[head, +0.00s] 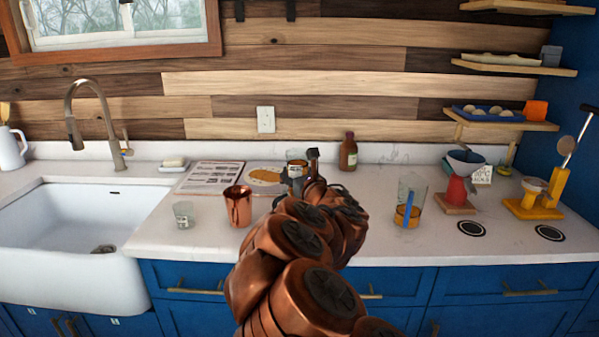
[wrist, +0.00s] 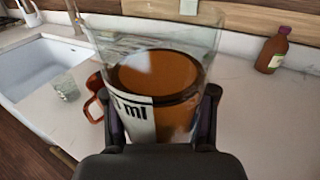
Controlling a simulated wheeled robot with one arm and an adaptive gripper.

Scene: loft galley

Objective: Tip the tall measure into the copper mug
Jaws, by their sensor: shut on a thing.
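My gripper (head: 297,172) is shut on a clear measure (wrist: 155,80) with brown liquid and a white label reading "ml". In the wrist view, the fingers of my gripper (wrist: 160,125) press on both its sides. It looks about upright. The measure (head: 296,156) is partly hidden by my arm in the head view. The copper mug (head: 238,207) stands upright on the counter, left of my gripper and apart from it. In the wrist view the mug (wrist: 97,98) shows only partly, behind the measure's left side. Its inside is not clear.
A small glass (head: 184,215) stands left of the mug. A brown bottle (head: 348,153) stands at the back, and a jug with amber liquid (head: 408,208) stands to the right. The sink (head: 85,225) is at left.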

